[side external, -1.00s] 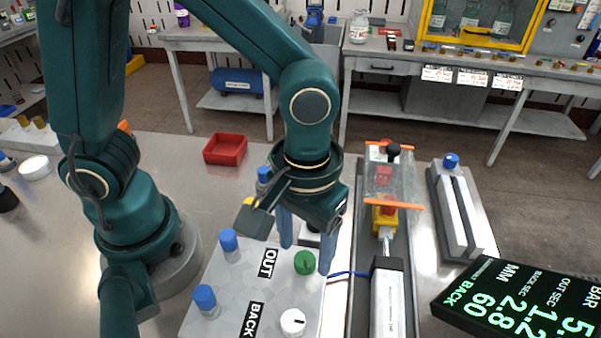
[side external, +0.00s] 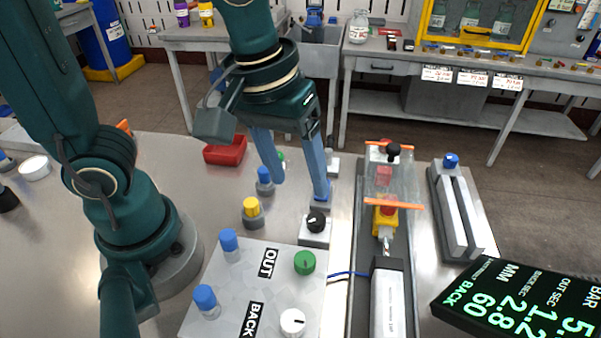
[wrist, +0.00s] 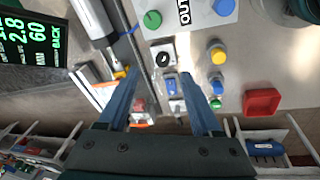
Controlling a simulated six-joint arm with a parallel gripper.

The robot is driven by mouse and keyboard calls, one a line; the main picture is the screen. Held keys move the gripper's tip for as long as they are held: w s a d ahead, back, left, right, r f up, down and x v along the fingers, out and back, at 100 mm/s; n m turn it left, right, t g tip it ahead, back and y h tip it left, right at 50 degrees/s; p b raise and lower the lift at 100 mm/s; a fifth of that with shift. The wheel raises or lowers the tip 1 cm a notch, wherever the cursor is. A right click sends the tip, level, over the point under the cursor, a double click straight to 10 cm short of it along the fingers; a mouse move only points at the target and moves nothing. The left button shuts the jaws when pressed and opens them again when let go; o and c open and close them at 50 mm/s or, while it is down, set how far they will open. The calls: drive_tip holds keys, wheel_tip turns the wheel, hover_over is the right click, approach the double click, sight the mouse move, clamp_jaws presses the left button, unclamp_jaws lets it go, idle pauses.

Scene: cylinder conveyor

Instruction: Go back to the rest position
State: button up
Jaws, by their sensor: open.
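My gripper (side external: 299,190) is open and empty, with its two blue fingers pointing down and spread apart. In the side external view it is raised above the far part of the steel table, beyond the grey control panel (side external: 235,290). In the wrist view the open fingers (wrist: 163,82) frame a small black-knob switch (wrist: 163,58) below. That black knob (side external: 316,222) also shows in the side external view, just under the right fingertip. The fingers hide parts of the small devices behind them.
The panel carries blue, green (side external: 305,262) and white knobs. A yellow knob (side external: 251,207) and a blue knob (side external: 264,175) stand beyond it. A red tray (side external: 226,154) lies behind. The conveyor unit with a clear guard (side external: 392,180) and a display (side external: 520,300) are at right.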

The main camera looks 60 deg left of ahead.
drive_tip(key=s+a+r+m+t, duration=0.1)
drive_tip(key=s+a+m+t, duration=0.2)
drive_tip(key=a+m, duration=0.2)
drive_tip(key=shift+s+a+r+y, duration=0.3)
drive_tip(key=shift+s+a+y, duration=0.1)
drive_tip(key=shift+a, duration=0.5)
drive_tip(key=shift+c, duration=0.3)
clamp_jaws()
idle(0.7)
